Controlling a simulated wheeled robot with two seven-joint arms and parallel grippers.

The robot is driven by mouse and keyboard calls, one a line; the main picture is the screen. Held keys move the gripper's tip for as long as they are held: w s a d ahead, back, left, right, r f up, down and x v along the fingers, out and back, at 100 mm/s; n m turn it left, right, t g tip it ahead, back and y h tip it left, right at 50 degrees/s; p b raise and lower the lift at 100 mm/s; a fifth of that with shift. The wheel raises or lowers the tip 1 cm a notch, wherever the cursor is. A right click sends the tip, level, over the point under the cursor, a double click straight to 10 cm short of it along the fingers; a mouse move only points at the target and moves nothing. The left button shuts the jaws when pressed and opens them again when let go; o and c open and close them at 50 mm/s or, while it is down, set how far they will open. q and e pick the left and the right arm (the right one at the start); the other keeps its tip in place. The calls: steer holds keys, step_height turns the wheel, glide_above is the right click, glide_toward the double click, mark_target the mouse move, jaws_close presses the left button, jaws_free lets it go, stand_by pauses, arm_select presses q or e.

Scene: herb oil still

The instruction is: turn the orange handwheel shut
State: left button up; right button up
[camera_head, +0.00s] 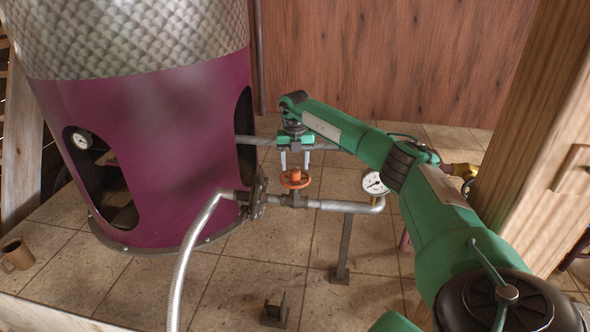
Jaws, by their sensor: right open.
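The orange handwheel (295,178) sits on top of a valve in the low horizontal pipe (325,205), near the middle of the head view. My right arm comes in from the lower right, and my right gripper (294,163) points down just above the handwheel. Its two pale fingers are spread apart, one toward each side of the wheel. I cannot tell whether the fingertips touch the rim. My left gripper does not show.
The maroon still body (160,150) stands to the left. A pressure gauge (375,183) rises at the pipe's right end. A metal post (343,250) supports the pipe, and a braided hose (190,250) drops from its left. A brown mug (17,255) is at far left. A wooden post (535,130) stands right.

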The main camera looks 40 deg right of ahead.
mark_target(295, 170)
step_height(295, 170, up, 12)
steer(key=b, duration=0.3)
steer(key=shift+f, duration=0.2)
